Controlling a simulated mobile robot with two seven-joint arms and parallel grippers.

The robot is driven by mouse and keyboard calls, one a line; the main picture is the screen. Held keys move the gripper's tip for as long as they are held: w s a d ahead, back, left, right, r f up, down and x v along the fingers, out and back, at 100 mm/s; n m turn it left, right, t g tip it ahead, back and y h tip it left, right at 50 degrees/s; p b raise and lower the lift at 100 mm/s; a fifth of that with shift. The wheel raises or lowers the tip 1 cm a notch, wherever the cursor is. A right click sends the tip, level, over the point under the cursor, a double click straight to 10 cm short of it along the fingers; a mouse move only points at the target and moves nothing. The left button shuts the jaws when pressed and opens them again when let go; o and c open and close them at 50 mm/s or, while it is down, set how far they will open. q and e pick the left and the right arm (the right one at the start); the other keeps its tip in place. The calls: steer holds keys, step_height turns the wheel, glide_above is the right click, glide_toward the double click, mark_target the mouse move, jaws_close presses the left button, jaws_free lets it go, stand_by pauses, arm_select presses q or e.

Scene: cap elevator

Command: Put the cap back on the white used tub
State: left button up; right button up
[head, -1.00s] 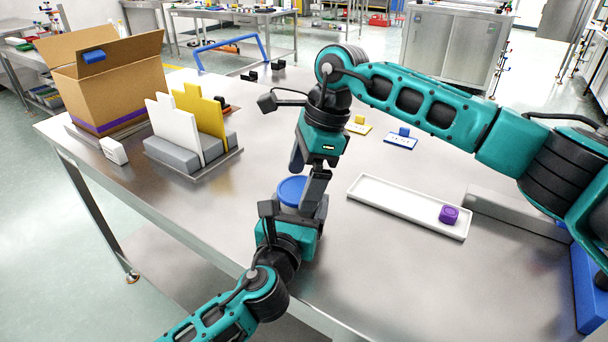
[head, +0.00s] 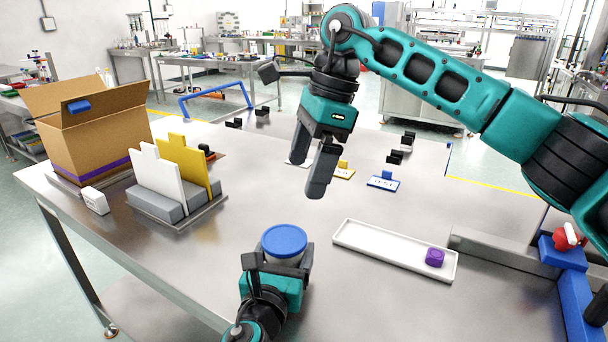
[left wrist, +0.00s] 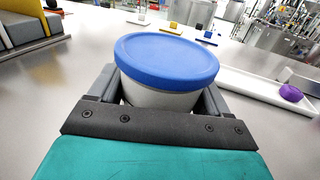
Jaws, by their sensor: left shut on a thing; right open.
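The white tub (head: 285,257) stands upright near the table's front edge, its lower part hidden by my left gripper. My left gripper (head: 287,266) is shut around its sides, one finger on each side, as the left wrist view also shows the tub (left wrist: 160,97). The blue cap (head: 284,240) lies level on top of the tub and covers its mouth; it fills the middle of the left wrist view (left wrist: 166,58). My right gripper (head: 320,172) is empty and open, raised above the table behind the tub and clear of the cap.
A white tray (head: 375,252) with a purple cap-like piece (head: 435,257) lies to the right. A grey rack (head: 165,204) with white and yellow plates and an open cardboard box (head: 95,140) stand at left. Small yellow and blue pieces lie behind.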

arm_select(q)
steer(key=o, duration=1.4)
steer(key=shift+o, duration=0.2)
steer(key=v, duration=1.3)
